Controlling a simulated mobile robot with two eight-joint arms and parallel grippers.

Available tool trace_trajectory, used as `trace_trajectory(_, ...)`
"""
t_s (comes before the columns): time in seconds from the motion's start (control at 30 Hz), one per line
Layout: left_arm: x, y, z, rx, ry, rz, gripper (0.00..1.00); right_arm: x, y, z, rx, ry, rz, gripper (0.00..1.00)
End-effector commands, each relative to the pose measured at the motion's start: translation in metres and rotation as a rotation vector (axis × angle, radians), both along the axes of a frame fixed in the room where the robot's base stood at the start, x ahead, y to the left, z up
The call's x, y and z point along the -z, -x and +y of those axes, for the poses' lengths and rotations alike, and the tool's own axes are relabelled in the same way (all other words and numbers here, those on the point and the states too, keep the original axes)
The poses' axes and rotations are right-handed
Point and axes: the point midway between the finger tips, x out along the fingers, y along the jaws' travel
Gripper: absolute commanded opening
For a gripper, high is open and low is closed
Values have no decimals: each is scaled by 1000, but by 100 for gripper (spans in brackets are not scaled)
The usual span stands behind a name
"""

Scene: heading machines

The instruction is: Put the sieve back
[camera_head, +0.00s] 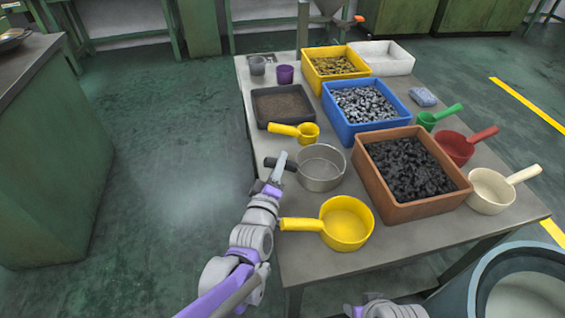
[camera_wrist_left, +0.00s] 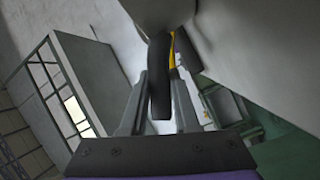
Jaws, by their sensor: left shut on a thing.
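The sieve (camera_head: 320,180) is a round grey metal pan with a dark handle pointing left, over the left part of the table (camera_head: 315,262). My left gripper (camera_head: 279,168) is shut on the sieve's handle at the table's left edge. In the left wrist view, the dark handle (camera_wrist_left: 160,85) stands between the two fingers of the gripper (camera_wrist_left: 160,105), with the grey sieve body above it. I cannot tell whether the sieve rests on the table or is slightly raised. Part of my right arm shows at the bottom of the head view; its gripper is out of frame.
A large yellow scoop (camera_head: 346,222) is in front of the sieve and a small yellow scoop (camera_head: 307,133) behind it. A brown bin (camera_head: 437,205) of black lumps stands close right. A blue bin (camera_head: 345,134) is behind. Floor left of the table is clear.

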Motion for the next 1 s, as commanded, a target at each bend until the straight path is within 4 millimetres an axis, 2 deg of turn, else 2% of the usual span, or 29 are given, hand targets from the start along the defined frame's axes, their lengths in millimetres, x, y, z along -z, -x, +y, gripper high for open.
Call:
trace_trajectory(0.23,4,0,0,0,1,-1,0,4,0,0,0,0,1,50)
trace_trajectory(0.27,4,0,0,0,0,0,33,3,0,0,0,0,1,50)
trace_trajectory(0.4,3,0,0,0,0,0,58,2,0,0,0,0,1,50)
trace_trajectory(0.77,-2,0,0,0,0,-1,59,-1,0,0,0,0,0,50)
trace_trajectory(0.87,-2,11,3,0,0,-1,59,-3,0,0,0,0,-1,50)
trace_trajectory(1.0,-2,38,10,0,0,-1,59,-8,1,0,0,0,-2,50)
